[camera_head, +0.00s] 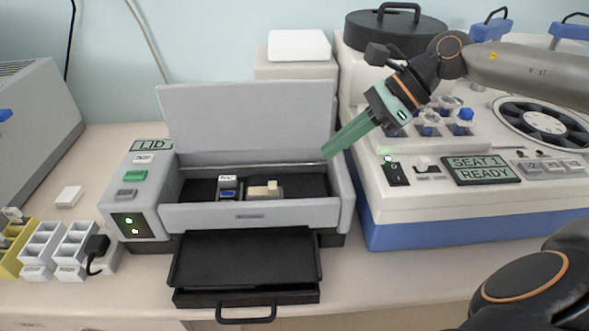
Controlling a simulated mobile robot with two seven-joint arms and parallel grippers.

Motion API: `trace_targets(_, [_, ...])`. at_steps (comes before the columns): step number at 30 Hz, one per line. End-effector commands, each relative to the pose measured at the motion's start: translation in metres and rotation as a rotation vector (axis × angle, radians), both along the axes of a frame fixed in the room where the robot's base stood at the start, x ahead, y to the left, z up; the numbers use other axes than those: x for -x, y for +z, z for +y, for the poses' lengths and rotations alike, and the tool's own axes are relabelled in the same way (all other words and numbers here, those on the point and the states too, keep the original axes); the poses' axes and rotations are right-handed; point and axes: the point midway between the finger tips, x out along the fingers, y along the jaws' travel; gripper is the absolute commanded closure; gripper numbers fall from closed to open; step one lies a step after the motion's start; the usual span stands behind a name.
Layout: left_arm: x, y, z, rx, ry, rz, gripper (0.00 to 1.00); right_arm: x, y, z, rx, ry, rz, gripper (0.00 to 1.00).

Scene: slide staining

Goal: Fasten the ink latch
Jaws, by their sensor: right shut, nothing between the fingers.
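The grey printer-like machine (340,200) stands with its lid (245,115) raised upright, so its dark inner bay (200,188) is open to view. In the bay sit a small labelled block with a blue front (228,190) and a beige piece (263,190) beside it on the right. I cannot tell for certain which of these is the ink latch. My right gripper (333,150) has green fingers, shut and empty, pointing down-left at the right end of the bay, above and to the right of the beige piece. My left gripper is not in view.
A black tray (247,258) with a handle juts from the machine's front. A LID label and green button (133,176) are at its left. A white and blue machine (400,230) reading SEAT1 READY stands right. Small white racks (75,240) lie left.

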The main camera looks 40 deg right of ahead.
Motion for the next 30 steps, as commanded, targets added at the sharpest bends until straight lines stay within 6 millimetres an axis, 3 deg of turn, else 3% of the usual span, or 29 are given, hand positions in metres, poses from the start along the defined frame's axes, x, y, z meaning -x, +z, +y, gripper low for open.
trace_targets(12, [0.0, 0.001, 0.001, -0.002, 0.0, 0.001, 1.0, -0.001, -0.003, 0.003, 0.0, 0.002, 0.002, 1.0])
trace_targets(30, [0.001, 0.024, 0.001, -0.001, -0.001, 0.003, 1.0, -0.025, -0.046, 0.043, -0.009, 0.005, -0.001, 1.0])
